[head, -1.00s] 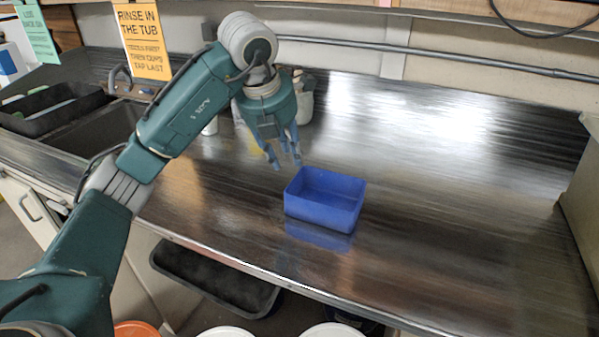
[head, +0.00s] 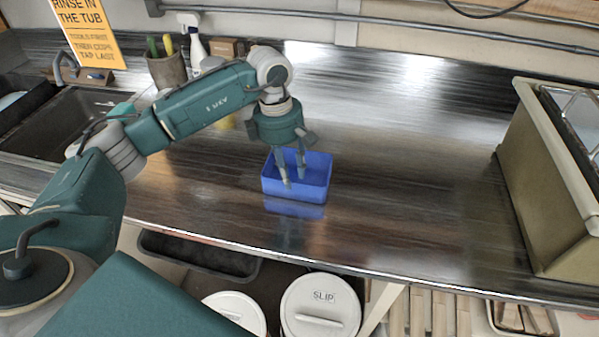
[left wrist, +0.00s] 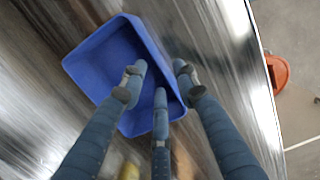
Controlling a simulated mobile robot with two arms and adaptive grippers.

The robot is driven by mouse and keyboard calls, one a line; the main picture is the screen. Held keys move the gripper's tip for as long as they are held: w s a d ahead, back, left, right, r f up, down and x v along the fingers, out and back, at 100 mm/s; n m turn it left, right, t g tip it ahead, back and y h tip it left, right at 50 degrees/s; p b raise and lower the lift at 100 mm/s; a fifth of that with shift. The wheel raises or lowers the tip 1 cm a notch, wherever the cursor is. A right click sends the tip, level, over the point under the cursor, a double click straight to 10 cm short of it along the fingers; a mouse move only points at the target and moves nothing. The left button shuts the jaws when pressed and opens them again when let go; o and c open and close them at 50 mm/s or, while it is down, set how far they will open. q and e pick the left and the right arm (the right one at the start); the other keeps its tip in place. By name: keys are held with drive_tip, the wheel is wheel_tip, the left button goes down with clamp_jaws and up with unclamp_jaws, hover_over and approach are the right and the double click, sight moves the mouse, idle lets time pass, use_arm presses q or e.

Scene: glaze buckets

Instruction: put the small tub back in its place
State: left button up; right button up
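The small tub is an open blue rectangular box (head: 318,185), standing upright on the dark, shiny counter. My left gripper (head: 294,179) points down at it, its fingers overlapping the tub's near side. In the left wrist view the tub (left wrist: 88,66) lies under the fingers (left wrist: 157,78). The fingers are spread apart, two over the tub's inside and one beyond its wall. I cannot tell whether any finger touches the tub. My right gripper is not in view.
A sink (head: 60,125) and a tool pot (head: 167,70) are at the left. A large beige-sided container (head: 540,170) stands at the right. Lidded white buckets (head: 318,308) are below the counter's front edge. The counter between tub and container is clear.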

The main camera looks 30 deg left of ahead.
sight(295, 198)
use_arm(q)
drive_tip(key=shift+f, duration=0.35)
drive_tip(key=f+p, duration=0.2)
drive_tip(key=f, duration=0.1)
drive_tip(key=f+p, duration=0.1)
drive_tip(key=shift+d+f, duration=0.35)
drive_tip(key=shift+f, duration=0.05)
drive_tip(key=shift+w+f, duration=0.1)
drive_tip(key=shift+f, duration=0.2)
drive_tip(key=c, duration=0.7)
clamp_jaws()
